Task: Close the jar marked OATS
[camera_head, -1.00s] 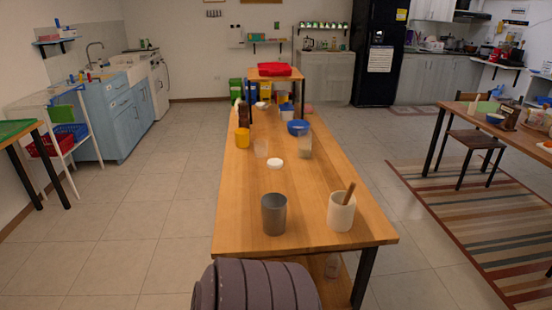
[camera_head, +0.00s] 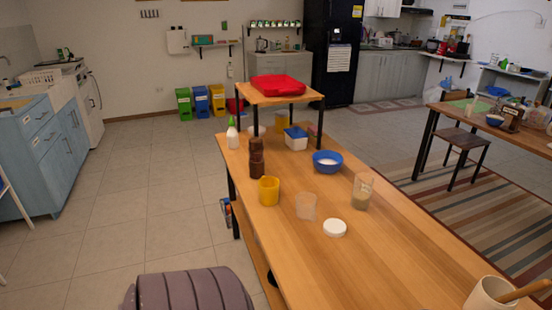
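A clear jar (camera_head: 361,193) with pale contents in its bottom stands upright on the long wooden table (camera_head: 390,250), towards the right edge. I cannot read any OATS marking on it from here. A round white lid (camera_head: 335,228) lies flat on the table in front of the jar and apart from it. An empty-looking clear cup (camera_head: 306,207) stands to the left of the lid. Neither of my grippers is in view.
A yellow cup (camera_head: 269,190), brown stacked grinder (camera_head: 257,158) and blue bowl (camera_head: 327,161) stand nearby. A white crock (camera_head: 490,294) with a wooden handle is at the near right. A raised shelf bears a red object (camera_head: 280,88).

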